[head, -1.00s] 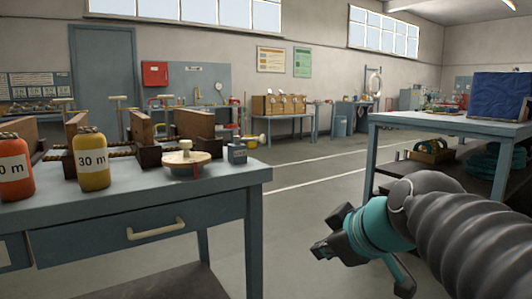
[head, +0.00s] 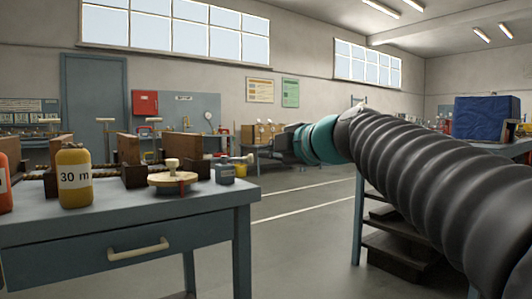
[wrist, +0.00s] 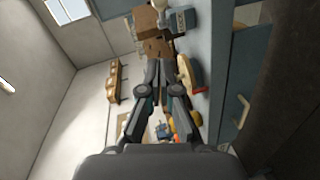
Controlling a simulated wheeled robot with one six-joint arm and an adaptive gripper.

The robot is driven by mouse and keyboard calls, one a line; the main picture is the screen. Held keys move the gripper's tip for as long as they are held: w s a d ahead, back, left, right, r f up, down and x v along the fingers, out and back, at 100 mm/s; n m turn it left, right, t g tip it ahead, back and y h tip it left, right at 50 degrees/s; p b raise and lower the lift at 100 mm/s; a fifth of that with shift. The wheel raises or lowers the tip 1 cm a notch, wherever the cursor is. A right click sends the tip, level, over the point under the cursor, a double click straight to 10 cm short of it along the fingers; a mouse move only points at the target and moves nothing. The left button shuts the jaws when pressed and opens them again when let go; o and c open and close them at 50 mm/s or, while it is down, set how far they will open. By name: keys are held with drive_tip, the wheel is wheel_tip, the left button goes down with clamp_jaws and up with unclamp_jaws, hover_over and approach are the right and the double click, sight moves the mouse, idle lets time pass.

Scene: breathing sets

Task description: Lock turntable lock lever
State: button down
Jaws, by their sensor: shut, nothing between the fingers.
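The turntable (head: 168,181) is a round beige disc with a knob on top, near the right end of the blue-grey workbench. Its red lock lever (head: 182,184) shows at the disc's front side; its exact setting is too small to tell. In the wrist view the turntable (wrist: 190,74) and the red lever (wrist: 199,91) lie just right of my fingers. My gripper (head: 283,146) is raised right of the bench end in the head view. In the wrist view my gripper (wrist: 160,66) has its fingers together, empty; I see no contact with the lever.
A grey box (head: 225,173) stands right of the turntable, and brown wooden blocks (head: 135,171) behind and left. A yellow bottle (head: 74,178) marked 30 m stands farther left. Another bench with a blue padded block (head: 485,118) is at right. Open floor lies between the benches.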

sight(252, 156)
drive_tip(key=x, duration=0.3)
drive_tip(key=d+p+x, duration=0.1)
drive_tip(key=x, duration=0.2)
drive_tip(key=w+p+x, duration=0.1)
drive_tip(key=x, duration=0.2)
drive_tip(key=shift+w+d+f, duration=0.2)
drive_tip(key=shift+f, duration=0.1)
drive_tip(key=shift+w+d+f, duration=0.1)
drive_tip(key=shift+w+f, duration=0.15)
drive_tip(key=shift+w, duration=0.4)
